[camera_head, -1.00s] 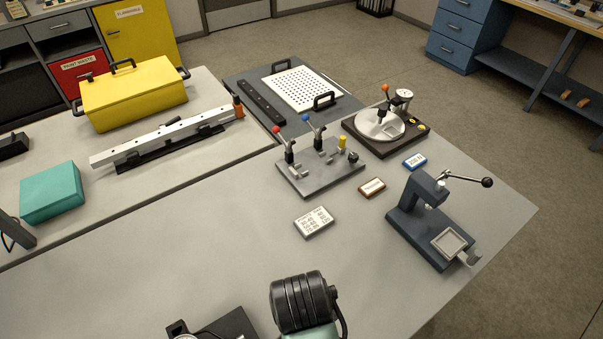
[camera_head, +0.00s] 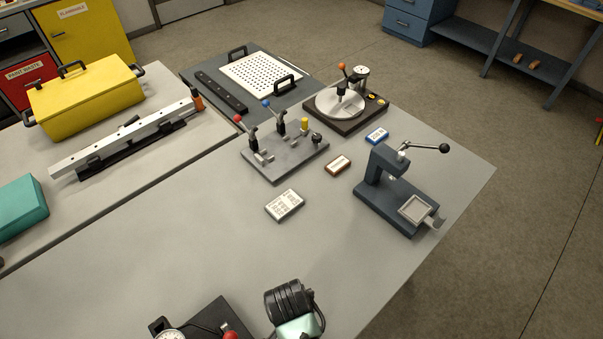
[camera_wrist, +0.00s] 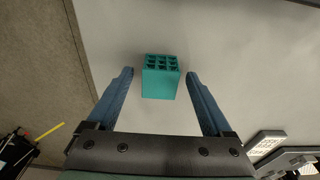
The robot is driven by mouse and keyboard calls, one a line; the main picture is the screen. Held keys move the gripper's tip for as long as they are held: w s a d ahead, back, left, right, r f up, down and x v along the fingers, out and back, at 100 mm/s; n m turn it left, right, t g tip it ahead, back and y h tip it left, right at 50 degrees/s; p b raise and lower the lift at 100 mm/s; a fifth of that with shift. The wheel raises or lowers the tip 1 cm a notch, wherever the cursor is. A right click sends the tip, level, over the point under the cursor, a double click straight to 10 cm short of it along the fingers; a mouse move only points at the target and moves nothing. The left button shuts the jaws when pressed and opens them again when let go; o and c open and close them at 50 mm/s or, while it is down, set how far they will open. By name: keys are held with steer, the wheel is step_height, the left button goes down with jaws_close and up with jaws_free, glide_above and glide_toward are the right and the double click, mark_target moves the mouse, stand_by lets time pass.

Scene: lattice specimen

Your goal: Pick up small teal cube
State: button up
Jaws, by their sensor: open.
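The small teal cube (camera_wrist: 160,82) shows in the wrist view, with a grid of square holes on one face. It appears against the grey tabletop, between the two blue fingers. My gripper (camera_wrist: 160,73) is open, with a gap on each side of the cube. I cannot tell how far the fingertips are above or around it. The cube is not visible in the head view.
In the head view, a blue press (camera_head: 385,195), toggle clamp plate (camera_head: 285,160), white card (camera_head: 285,205) and round-plate device (camera_head: 345,108) stand on the table. A dial gauge (camera_head: 170,335) is near the bottom edge.

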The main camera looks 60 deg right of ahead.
steer(key=shift+f, duration=0.15)
jaws_close()
stand_by(0.4)
